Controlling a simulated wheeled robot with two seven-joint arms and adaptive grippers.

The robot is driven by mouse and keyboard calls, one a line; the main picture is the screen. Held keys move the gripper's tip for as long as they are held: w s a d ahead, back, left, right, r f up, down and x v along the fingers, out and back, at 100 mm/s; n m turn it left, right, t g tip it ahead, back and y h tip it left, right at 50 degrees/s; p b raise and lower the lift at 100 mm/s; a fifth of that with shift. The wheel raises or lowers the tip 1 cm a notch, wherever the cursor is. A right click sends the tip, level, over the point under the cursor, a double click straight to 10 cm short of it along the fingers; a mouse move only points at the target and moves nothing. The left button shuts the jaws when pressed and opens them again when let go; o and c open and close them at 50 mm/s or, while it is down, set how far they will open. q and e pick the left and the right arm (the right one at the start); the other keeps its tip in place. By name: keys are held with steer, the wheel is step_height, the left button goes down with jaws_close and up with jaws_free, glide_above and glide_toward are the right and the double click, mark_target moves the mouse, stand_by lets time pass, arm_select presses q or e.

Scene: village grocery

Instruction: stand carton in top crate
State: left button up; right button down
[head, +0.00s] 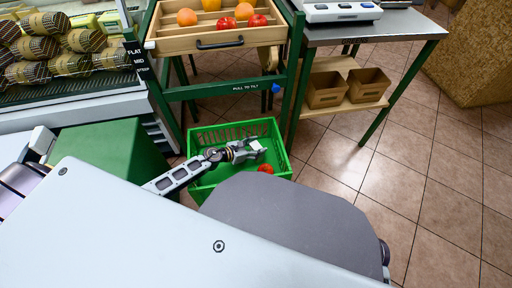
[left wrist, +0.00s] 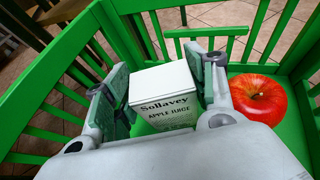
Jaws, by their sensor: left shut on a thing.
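A white carton (left wrist: 163,88) marked "Sollavey Apple Juice" is between the two fingers of my left gripper (left wrist: 160,92). The gripper is shut on it. In the head view the left gripper (head: 250,150) reaches into a green slatted crate (head: 205,190), and only a small white piece of the carton (head: 257,147) shows. The crate walls (left wrist: 62,85) surround the carton in the left wrist view. The carton's lower part is hidden behind the gripper, so I cannot tell if it touches the crate floor. My right gripper is not in view.
A red apple (left wrist: 258,98) lies in the crate right of the carton; it also shows in the head view (head: 265,168). A wooden tray (head: 215,42) with fruit is on the green stand behind. A metal table (head: 375,28) stands at right. Tiled floor (head: 440,170) is clear.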

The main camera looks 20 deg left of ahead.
arm_select(q)
steer(key=o, duration=1.2)
